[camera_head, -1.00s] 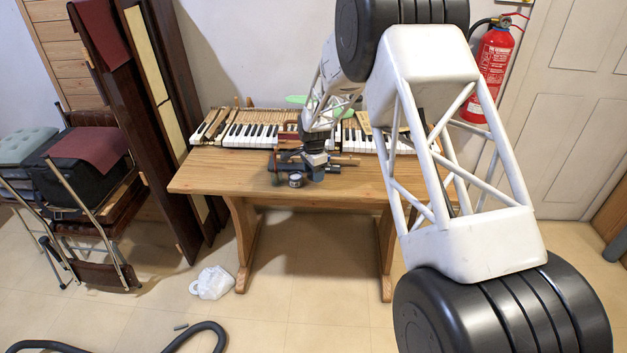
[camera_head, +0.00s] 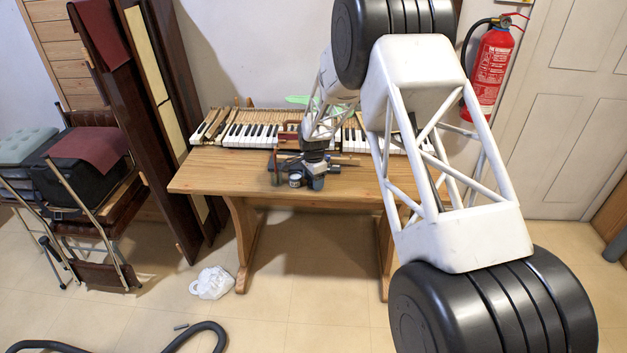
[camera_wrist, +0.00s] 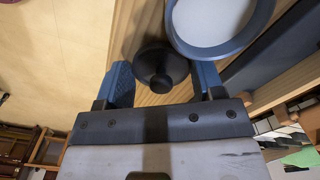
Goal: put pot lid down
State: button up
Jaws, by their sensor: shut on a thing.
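A black round lid with a knob (camera_wrist: 160,69) sits between the two blue fingers of my gripper (camera_wrist: 163,80) in the wrist view. My gripper is shut on it. A round vessel with a blue rim and pale grey inside (camera_wrist: 222,25) is right beside the right finger, at the top of the wrist view. In the head view my gripper (camera_head: 315,178) is low over the front middle of the wooden table, beside a small dark can-like thing with a pale top (camera_head: 295,180). I cannot make out the lid in the head view, nor whether it touches the table.
The wooden table (camera_head: 220,178) has free room at its left front. A piano keyboard (camera_head: 250,135) runs along its back. Some dark items (camera_head: 284,161) lie just left of my gripper. A fire extinguisher (camera_head: 490,70) hangs on the wall at right.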

jog(key=shift+f, duration=0.15)
jog(key=o, duration=0.9)
notch_tip(320, 180, up, 12)
dwell(0.5)
dwell(0.6)
jog(key=shift+r, duration=0.25)
